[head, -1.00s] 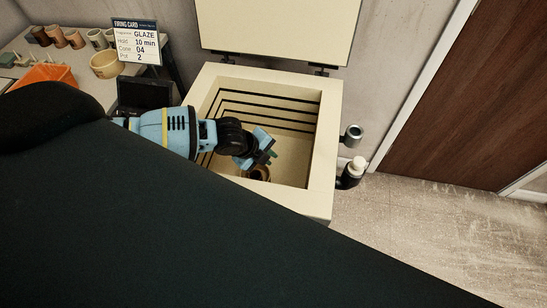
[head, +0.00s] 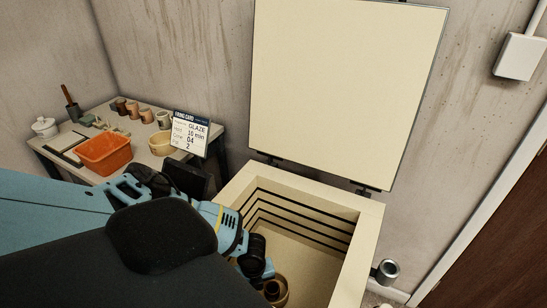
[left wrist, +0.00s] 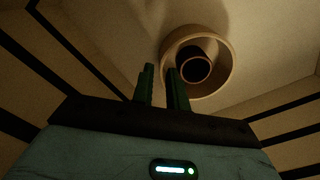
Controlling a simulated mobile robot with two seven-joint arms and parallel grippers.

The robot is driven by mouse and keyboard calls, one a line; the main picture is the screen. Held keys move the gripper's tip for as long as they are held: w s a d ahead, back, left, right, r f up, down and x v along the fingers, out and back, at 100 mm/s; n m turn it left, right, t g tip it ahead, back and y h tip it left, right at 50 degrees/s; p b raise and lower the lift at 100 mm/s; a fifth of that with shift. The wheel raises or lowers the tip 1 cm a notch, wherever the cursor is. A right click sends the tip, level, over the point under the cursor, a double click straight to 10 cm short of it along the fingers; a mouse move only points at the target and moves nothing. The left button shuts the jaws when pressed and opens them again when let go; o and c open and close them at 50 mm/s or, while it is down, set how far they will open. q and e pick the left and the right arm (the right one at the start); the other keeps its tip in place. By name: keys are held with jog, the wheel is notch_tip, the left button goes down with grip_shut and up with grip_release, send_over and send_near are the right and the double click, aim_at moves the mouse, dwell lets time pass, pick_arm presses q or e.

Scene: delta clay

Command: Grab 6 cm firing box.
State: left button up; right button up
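A round tan box (head: 284,298) stands on the floor of the open kiln (head: 371,232), with a smaller dark round piece (head: 271,287) inside it. In the left wrist view the tan box (left wrist: 228,62) shows as a ring around the dark tube-like piece (left wrist: 196,69). No size marking is readable. My left gripper (head: 262,272) reaches down into the kiln beside the box. In the left wrist view its two dark green fingers (left wrist: 161,72) are apart with a narrow gap, near the box's left wall; the right finger overlaps the wall. I cannot tell whether they touch. My right gripper is out of view.
The kiln lid (head: 345,85) stands raised at the back. A table on the left holds an orange bin (head: 104,155), a tan bowl (head: 163,144), several cups and a firing card (head: 190,134). The kiln floor behind the box is clear.

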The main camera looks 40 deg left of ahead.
pick_arm(q)
jog(key=shift+w+f+b, duration=0.15)
jog(key=shift+f+b, duration=0.2)
jog(key=shift+f, duration=2.2)
jog(key=shift+c, duration=0.4)
grip_shut()
